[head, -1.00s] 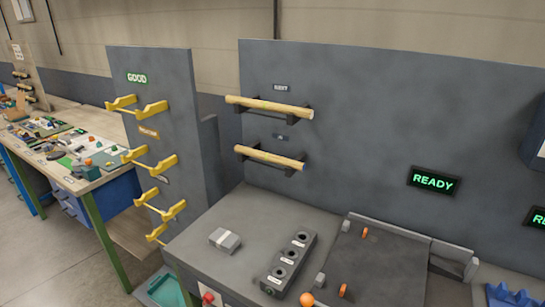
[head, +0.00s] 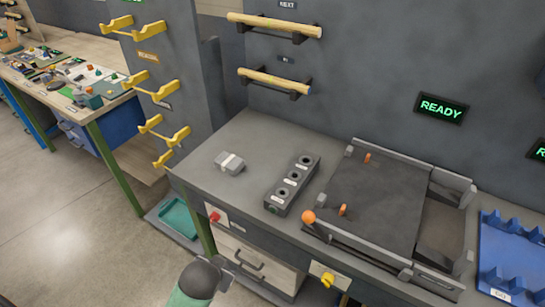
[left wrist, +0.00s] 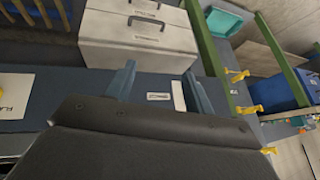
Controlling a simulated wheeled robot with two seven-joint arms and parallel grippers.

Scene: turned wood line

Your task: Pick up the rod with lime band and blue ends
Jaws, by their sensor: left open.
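Two light wooden rods rest on dark brackets on the grey wall panel in the head view. The upper rod (head: 274,25) lies below the NEXT label, and the lower rod (head: 273,81) lies under a smaller label. My left gripper (head: 229,273) is low in the head view, in front of the bench and well below both rods. In the left wrist view its two fingers (left wrist: 158,84) are apart with nothing between them. My right gripper is not in view.
The grey bench holds a small block (head: 229,163), a holed dark block (head: 292,184) and a dark tilted plate (head: 372,205) with orange parts. Yellow hooks (head: 152,88) stick out of the left panel. A blue rack (head: 510,255) stands at right. The bench's back left is clear.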

